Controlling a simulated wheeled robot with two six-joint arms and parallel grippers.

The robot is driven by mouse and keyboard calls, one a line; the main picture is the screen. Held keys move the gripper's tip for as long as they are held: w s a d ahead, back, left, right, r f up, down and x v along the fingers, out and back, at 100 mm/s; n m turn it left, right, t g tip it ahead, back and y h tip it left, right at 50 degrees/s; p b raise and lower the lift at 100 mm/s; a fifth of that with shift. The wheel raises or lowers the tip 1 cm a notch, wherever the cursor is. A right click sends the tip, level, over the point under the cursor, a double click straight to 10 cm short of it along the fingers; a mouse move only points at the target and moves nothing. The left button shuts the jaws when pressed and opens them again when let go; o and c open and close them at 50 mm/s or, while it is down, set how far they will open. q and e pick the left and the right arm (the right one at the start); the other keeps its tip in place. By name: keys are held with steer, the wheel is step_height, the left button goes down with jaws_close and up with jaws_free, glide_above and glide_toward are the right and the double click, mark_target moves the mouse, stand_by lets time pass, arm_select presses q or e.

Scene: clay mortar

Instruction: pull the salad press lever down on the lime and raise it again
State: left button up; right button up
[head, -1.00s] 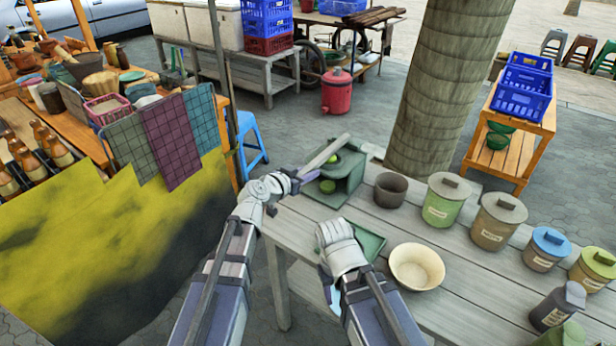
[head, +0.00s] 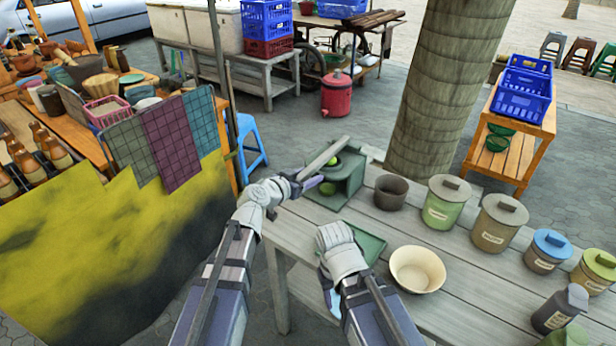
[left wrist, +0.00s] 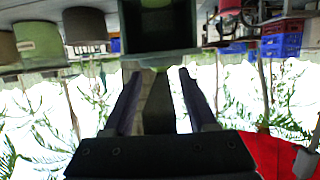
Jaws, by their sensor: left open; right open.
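The green salad press (head: 352,178) stands on the grey wooden table. Its grey lever (head: 325,157) slants from the top of the press down to the left, towards my left gripper (head: 303,184). In the left wrist view the lever (left wrist: 157,105) lies between the two open fingers of my left gripper (left wrist: 157,85), with gaps beside it. The dark press box (left wrist: 157,28) is beyond them.
A green tray (head: 366,243) lies before the press, partly behind my right wrist. A cream bowl (head: 416,269), a dark pot (head: 391,191) and several lidded canisters stand to the right. A tree trunk (head: 435,95) rises behind the table.

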arm_select(q)
steer(key=p+v, duration=0.2)
steer(key=v, duration=0.5)
steer(key=shift+s+a+r, duration=0.15)
steer(key=shift+s+a, duration=0.1)
steer(key=shift+s, duration=0.05)
